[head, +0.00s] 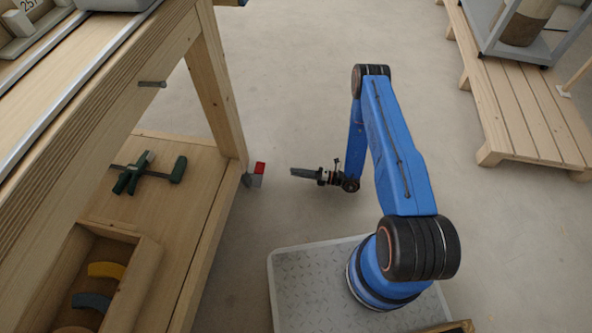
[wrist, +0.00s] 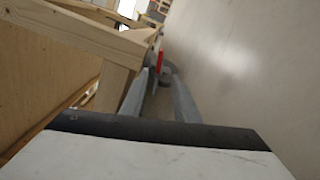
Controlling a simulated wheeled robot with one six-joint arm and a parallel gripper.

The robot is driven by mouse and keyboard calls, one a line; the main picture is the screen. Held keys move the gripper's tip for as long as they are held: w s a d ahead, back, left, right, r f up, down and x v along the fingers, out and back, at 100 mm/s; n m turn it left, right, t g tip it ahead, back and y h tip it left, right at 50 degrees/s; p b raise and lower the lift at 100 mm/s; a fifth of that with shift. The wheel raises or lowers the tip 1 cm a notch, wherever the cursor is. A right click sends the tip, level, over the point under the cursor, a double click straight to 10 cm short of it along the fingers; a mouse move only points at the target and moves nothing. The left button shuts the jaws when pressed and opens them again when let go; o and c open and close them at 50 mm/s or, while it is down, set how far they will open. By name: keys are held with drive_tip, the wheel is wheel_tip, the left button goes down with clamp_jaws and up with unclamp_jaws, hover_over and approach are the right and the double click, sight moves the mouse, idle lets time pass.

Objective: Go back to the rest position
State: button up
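My gripper (head: 293,172) hangs at the end of my blue arm over bare floor, to the right of the workbench leg. In the wrist view its two grey fingers (wrist: 159,88) stand apart with a gap between them and nothing held. In the head view the fingers point left, towards a red and grey caster (head: 257,174) at the foot of the bench leg. The caster's red part (wrist: 160,62) shows beyond the fingertips in the wrist view.
A wooden workbench (head: 222,90) fills the left. Its lower shelf (head: 185,215) carries a green clamp (head: 150,172) and a wooden box (head: 147,265) with curved coloured pieces. A pallet (head: 520,125) lies at the upper right. Floor between is clear.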

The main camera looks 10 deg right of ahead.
wheel_tip(320, 180, up, 22)
drive_tip(key=w+a+n+g, duration=0.1)
drive_tip(key=w+n+g, duration=0.2)
drive_tip(key=n+g, duration=0.55)
drive_tip(key=s+r+n+g+h, duration=0.15)
drive_tip(key=s+r+n, duration=0.35)
drive_tip(key=r, duration=0.5)
drive_tip(key=s+r+n+g+h, duration=0.1)
drive_tip(key=s+r+n+h, duration=0.15)
drive_tip(key=r+n, duration=0.65)
drive_tip(key=s+d+r+n+t+h, duration=0.4)
drive_tip(key=s+d+r+n+h, duration=0.2)
drive_tip(key=s+r, duration=0.7)
drive_tip(key=s+d+r+n+t+h, duration=0.5)
drive_tip(key=s+d+r+n+h, duration=0.2)
drive_tip(key=s+d+r, duration=0.4)
drive_tip(key=shift+s+r+n+t, duration=0.3)
drive_tip(key=shift+s+r+n, duration=0.65)
drive_tip(key=shift+s, duration=0.95)
drive_tip(key=shift+r, duration=0.15)
